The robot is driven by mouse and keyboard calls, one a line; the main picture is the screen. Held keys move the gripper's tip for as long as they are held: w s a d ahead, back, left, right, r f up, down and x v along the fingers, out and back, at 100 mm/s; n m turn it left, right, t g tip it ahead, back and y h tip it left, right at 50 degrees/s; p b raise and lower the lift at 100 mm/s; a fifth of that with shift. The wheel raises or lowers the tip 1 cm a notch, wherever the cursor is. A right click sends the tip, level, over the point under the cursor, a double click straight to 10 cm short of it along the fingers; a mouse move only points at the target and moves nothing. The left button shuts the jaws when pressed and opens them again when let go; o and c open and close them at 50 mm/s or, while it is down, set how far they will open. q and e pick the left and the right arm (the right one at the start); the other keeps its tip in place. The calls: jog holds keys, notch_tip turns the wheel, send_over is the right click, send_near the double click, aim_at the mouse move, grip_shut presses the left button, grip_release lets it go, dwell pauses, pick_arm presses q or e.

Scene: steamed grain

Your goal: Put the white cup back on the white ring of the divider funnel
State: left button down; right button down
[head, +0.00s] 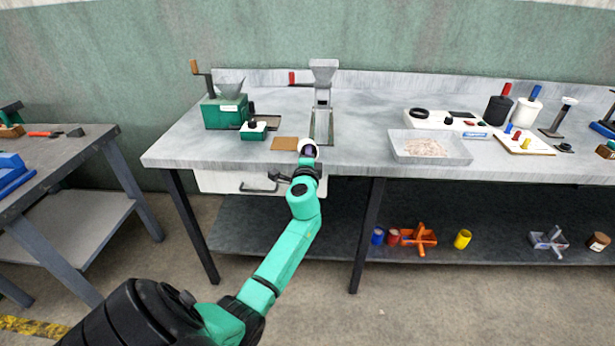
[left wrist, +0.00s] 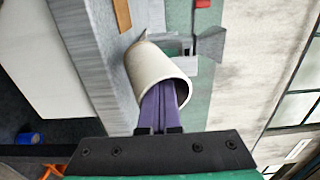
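The white cup (left wrist: 155,68) fills the middle of the left wrist view, with its mouth toward the camera. The purple fingers of my left gripper (left wrist: 163,100) reach into its mouth, close together, and appear to pinch its wall; the exact contact is hidden. In the head view the left gripper (head: 308,153) and the cup (head: 307,143) are at the table's front edge. The grey divider funnel (head: 323,72) stands on its frame behind them; it also shows in the left wrist view (left wrist: 210,44), beyond the cup. Its white ring is not clear. My right gripper is out of view.
A brown board (head: 285,143) lies just left of the cup, with a green grinder (head: 224,112) and a small green box (head: 253,131) farther left. A tray of grain (head: 430,158) stands to the right. Bare tabletop (head: 365,120) lies between funnel and tray.

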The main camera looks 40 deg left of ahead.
pick_arm(q)
jog(key=shift+s+d, duration=0.15)
jog(key=shift+s, duration=0.1)
jog(key=shift+s+d, duration=0.3)
jog(key=v, duration=0.9)
jog(key=shift+a+f, duration=0.1)
